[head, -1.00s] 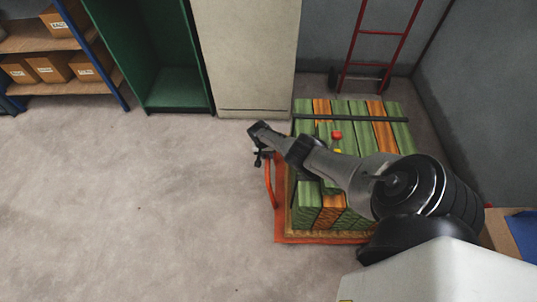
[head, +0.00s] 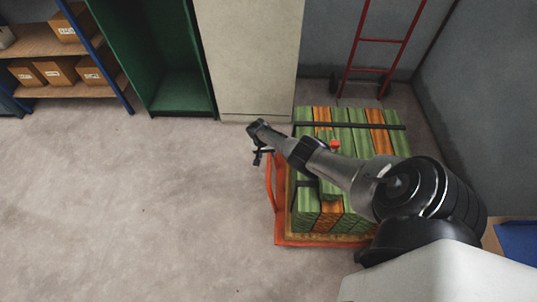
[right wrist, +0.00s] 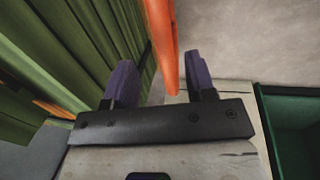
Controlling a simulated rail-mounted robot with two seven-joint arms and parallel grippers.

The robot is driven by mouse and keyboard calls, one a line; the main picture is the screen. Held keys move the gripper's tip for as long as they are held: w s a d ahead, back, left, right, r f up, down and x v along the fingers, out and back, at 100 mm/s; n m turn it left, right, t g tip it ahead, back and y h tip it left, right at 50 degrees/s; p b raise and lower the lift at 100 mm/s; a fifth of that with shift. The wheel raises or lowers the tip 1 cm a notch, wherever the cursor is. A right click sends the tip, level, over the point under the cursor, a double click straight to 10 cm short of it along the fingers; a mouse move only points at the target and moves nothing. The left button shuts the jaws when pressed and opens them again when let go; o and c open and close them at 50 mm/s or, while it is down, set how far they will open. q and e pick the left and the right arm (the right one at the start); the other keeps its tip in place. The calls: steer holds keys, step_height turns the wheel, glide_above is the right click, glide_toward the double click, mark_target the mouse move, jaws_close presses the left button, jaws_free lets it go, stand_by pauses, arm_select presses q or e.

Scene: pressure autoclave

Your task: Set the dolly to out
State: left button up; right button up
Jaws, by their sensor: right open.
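The dolly (head: 283,241) is a low orange-red platform at the right, loaded with green and orange blocks (head: 345,119) under a dark strap. Its curved orange handle (head: 269,197) stands at the left side. My right arm reaches over the load, and my right gripper (head: 259,158) is at the handle's far end. In the right wrist view the open gripper (right wrist: 162,82) has its two purple fingers on either side of the orange handle bar (right wrist: 164,45). The bar is between them, nearer the left finger, and not clamped. My left gripper is not in view.
A pale cabinet (head: 248,55) and a green open cabinet (head: 180,92) stand behind. A red hand truck (head: 380,40) leans at the back wall. A shelf with cardboard boxes (head: 58,70) is at the far left. The floor (head: 140,200) left of the dolly is clear.

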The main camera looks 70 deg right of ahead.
step_height(320, 180, up, 8)
steer(key=w+p, duration=0.1)
steer(key=p, duration=0.3)
steer(key=shift+w+a+f, duration=0.15)
steer(key=shift+w+a, duration=0.05)
steer(key=shift+a, duration=0.05)
stand_by(0.4)
